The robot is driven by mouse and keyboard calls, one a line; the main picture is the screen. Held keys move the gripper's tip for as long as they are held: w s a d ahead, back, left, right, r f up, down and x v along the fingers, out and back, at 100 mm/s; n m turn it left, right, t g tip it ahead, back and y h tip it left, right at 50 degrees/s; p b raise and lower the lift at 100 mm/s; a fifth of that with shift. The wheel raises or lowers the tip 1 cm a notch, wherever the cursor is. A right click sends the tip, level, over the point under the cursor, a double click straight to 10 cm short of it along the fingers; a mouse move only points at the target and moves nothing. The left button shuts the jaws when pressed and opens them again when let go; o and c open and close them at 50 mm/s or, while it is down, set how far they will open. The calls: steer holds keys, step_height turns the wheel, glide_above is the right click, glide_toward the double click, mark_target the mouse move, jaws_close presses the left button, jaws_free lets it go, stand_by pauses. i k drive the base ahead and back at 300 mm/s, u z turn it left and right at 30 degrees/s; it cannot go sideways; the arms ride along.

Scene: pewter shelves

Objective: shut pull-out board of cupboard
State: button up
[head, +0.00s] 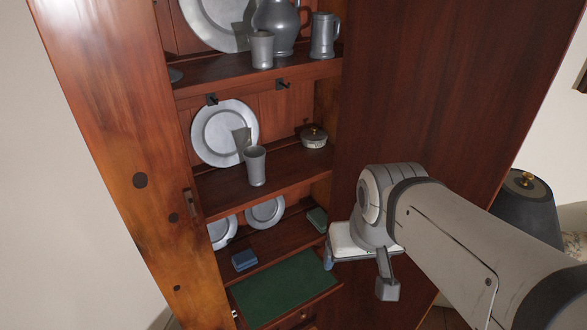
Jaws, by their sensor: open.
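The cupboard (130,130) is tall, reddish-brown wood with open shelves. Its pull-out board (285,290) has a green top in a wooden frame and sticks out below the lowest visible shelf. My gripper (333,256) is at the right of the board, near its far right corner. It is open, but my wrist hides much of it, and I cannot tell whether it touches the board. No object shows between its fingers.
Pewter plates (225,134), cups (255,166) and a jug (278,26) stand on the shelves above. Small boxes (245,260) lie on the lowest shelf. A broad wooden door or panel (430,90) rises at the right. A dark lampshade (530,208) stands beyond it.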

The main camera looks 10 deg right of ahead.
mark_target(264, 300)
steer(key=k, duration=0.55)
steer(key=z, duration=2.4)
steer(key=i, duration=0.2)
steer(key=u, duration=2.4)
